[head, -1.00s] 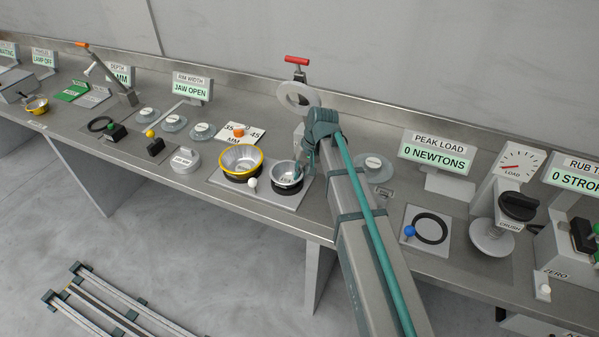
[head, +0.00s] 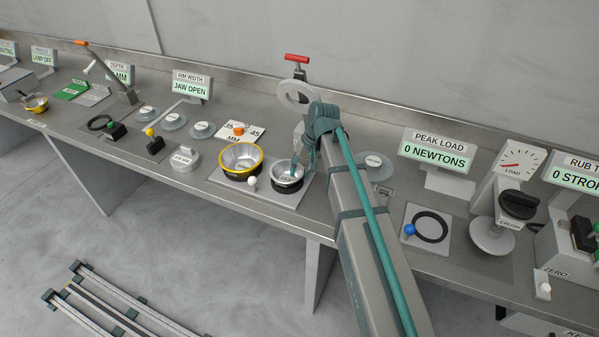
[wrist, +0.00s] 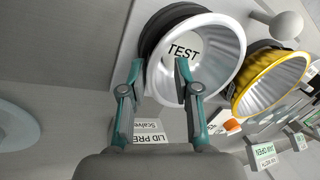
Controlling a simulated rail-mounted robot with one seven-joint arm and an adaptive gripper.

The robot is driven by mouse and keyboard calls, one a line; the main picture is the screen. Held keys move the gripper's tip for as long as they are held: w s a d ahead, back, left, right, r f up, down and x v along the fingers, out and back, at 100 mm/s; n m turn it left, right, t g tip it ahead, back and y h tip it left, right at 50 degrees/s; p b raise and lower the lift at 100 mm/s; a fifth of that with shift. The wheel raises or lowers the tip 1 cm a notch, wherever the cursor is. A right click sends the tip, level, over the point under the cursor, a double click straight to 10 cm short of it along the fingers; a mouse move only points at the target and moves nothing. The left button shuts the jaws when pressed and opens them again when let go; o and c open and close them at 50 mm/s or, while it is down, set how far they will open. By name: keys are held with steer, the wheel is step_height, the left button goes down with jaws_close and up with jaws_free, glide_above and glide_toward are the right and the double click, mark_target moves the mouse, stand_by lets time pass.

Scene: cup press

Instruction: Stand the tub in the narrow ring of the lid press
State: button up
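The silver tub (head: 287,168), marked TEST inside, sits in the smaller black ring (head: 289,187) on the right of the lid press plate (head: 222,178). It looks upright; its seat in the ring is partly hidden by its wall. It also shows in the wrist view (wrist: 215,75) with the dark ring behind it. My gripper (head: 297,168) is at the tub's right rim. In the wrist view my gripper (wrist: 160,72) has its fingers spread, one outside the wall and one in front of the tub's mouth. A visible gap separates the fingertips.
A yellow-rimmed bowl (head: 240,158) stands in the larger ring just left. A white knob (head: 250,182) stands at the plate's front. The press's red handle (head: 297,58) and pale ring (head: 296,95) rise behind.

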steer(key=b+v, duration=0.2)
steer(key=v, duration=0.9)
steer(key=shift+s, duration=0.15)
